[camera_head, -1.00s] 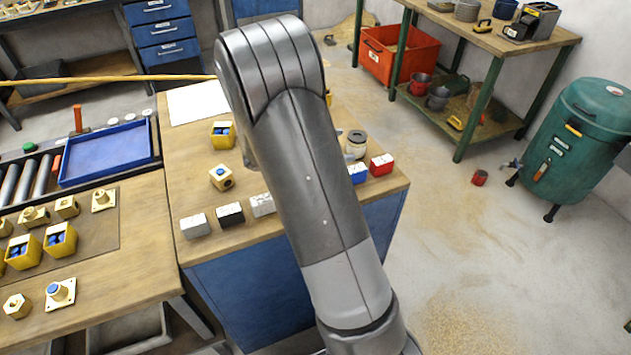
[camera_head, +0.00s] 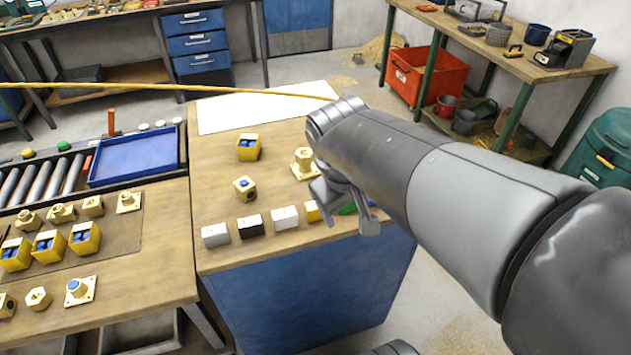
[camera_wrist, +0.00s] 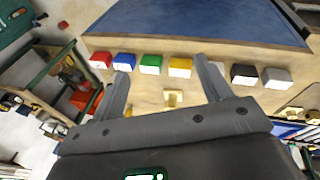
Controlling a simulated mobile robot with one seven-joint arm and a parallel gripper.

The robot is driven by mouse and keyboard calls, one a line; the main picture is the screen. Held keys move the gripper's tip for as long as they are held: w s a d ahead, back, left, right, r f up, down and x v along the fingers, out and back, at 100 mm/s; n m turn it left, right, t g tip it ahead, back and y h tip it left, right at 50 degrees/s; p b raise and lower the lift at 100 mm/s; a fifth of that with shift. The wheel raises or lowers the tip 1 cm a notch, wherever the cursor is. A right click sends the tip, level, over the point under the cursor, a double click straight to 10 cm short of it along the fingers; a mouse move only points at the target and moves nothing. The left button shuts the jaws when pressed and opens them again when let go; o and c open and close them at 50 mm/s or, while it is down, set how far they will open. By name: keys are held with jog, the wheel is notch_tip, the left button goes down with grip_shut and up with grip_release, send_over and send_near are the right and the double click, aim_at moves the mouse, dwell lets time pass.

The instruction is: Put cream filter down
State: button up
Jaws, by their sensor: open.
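A whitish block (camera_head: 285,217) stands on the wooden bench top, in the row along its front edge; it is the palest block, but I cannot tell for sure that it is the cream filter. In the wrist view the whitish block (camera_wrist: 221,69) is partly hidden behind my right-hand finger. My gripper (camera_head: 350,222) hangs over the right part of the row, right of the whitish block. In the wrist view my gripper (camera_wrist: 162,70) has its fingers spread wide with nothing held, and the green block (camera_wrist: 150,64) and yellow block (camera_wrist: 180,67) show between them.
The row also has a grey block (camera_head: 215,235) and a black block (camera_head: 250,226) at left, and a blue block (camera_wrist: 124,62) and red block (camera_wrist: 100,60). A brass flange part (camera_head: 304,163) stands behind. A blue tray (camera_head: 135,158) lies left. Bench top behind the row is partly clear.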

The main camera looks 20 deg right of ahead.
jog(key=shift+o, duration=0.4)
jog(key=s+a+r+m+t+y, duration=0.2)
jog(key=s+a+r+t, duration=0.1)
jog(key=a, duration=0.1)
jog(key=shift+s+a+y, duration=0.25)
jog(key=shift+a+y, duration=0.05)
jog(key=shift+a, duration=0.05)
jog(key=shift+f, duration=0.1)
